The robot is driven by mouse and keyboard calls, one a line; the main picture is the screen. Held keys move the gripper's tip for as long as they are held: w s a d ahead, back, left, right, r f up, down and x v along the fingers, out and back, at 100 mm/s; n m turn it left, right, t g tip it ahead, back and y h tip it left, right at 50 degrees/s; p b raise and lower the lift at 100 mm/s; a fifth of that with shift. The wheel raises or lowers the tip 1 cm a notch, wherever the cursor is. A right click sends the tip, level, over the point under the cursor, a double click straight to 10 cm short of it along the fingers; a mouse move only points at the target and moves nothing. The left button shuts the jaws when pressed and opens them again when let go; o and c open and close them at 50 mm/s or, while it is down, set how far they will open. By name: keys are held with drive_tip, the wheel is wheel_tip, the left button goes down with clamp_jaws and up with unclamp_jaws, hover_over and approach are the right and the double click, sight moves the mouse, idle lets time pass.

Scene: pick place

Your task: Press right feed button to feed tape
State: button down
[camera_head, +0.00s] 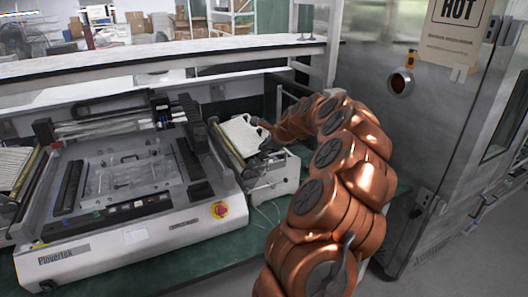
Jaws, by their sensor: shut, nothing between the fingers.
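A white and grey Plovertek machine (130,235) stands on the green table. A white feeder unit (285,178) with a pale strip of tape (241,135) sits at its right side. My copper-coloured arm reaches in from the lower right. My gripper (264,134) is small in the view, shut and empty, at the upper right of this feeder. I cannot tell whether it touches the feeder. The right feed button cannot be made out; the gripper and arm cover part of that area.
A second roll or strip of tape (12,165) is at the machine's left. A metal cabinet (425,130) stands close on the right. A frame post (334,50) rises behind my arm.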

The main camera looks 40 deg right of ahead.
sight(265, 153)
drive_tip(key=shift+r, duration=0.5)
drive_tip(key=shift+r+p, duration=1.85)
drive_tip(key=shift+r, duration=1.2)
